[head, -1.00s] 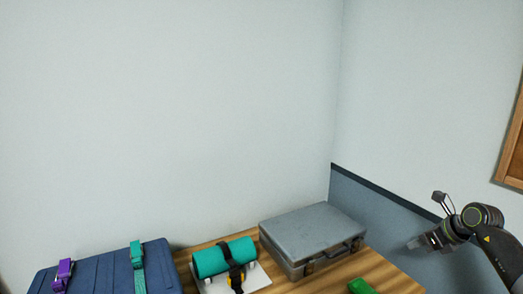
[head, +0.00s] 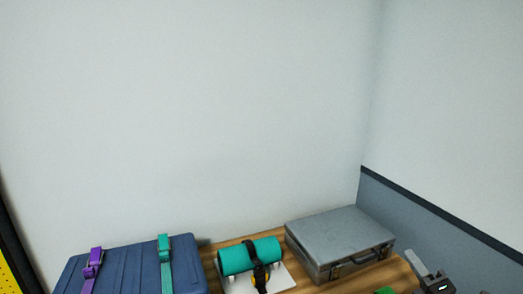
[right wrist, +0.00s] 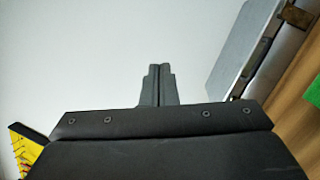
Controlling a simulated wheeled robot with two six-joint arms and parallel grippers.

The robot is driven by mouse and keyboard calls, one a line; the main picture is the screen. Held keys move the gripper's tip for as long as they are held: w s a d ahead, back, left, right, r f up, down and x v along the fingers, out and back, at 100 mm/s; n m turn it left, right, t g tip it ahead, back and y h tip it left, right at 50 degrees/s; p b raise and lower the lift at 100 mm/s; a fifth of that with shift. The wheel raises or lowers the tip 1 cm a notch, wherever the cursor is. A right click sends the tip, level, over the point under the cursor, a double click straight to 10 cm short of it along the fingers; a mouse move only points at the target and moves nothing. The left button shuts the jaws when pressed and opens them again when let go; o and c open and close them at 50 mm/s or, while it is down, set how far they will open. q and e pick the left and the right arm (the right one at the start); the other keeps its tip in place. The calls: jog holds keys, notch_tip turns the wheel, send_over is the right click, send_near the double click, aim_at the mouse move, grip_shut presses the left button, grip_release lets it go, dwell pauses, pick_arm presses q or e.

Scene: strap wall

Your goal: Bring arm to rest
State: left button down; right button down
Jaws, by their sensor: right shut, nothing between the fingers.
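My right gripper (head: 420,262) shows at the lower right of the head view, in front of the right end of the grey case. In the right wrist view its two fingers (right wrist: 157,72) are together with nothing between them. The picture's bottom edge cuts off most of my right arm. My left gripper is not in view.
A grey case (head: 340,238) lies on the wooden table (head: 398,272), with a green thing (head: 385,291) near it. A teal roll with a black strap (head: 235,258) and a blue case (head: 130,270) with purple and teal straps stand left. A yellow panel (head: 8,280) is far left.

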jog(key=s+d+f+m+g+h, duration=0.2)
jog(key=s+f+m+g+h, duration=0.25)
jog(key=s+f+m, duration=0.45)
jog(key=s+d+f+m+g+h, duration=0.2)
jog(key=s+f+m+g+h, duration=0.3)
jog(key=s+m, duration=0.45)
jog(key=s+a+f+m+g+y, duration=0.25)
jog(key=s+a+f+g, duration=0.2)
jog(key=s, duration=0.35)
jog(key=s+a+f+m+g+y, duration=0.1)
jog(key=s+a+f+m+g, duration=0.3)
jog(key=s, duration=0.4)
notch_tip(320, 180, down, 22)
jog(key=s+f+g+y, duration=0.1)
jog(key=s+f, duration=1.3)
jog(key=f, duration=0.3)
jog(key=shift+s+a, duration=0.3)
jog(key=shift+s, duration=0.05)
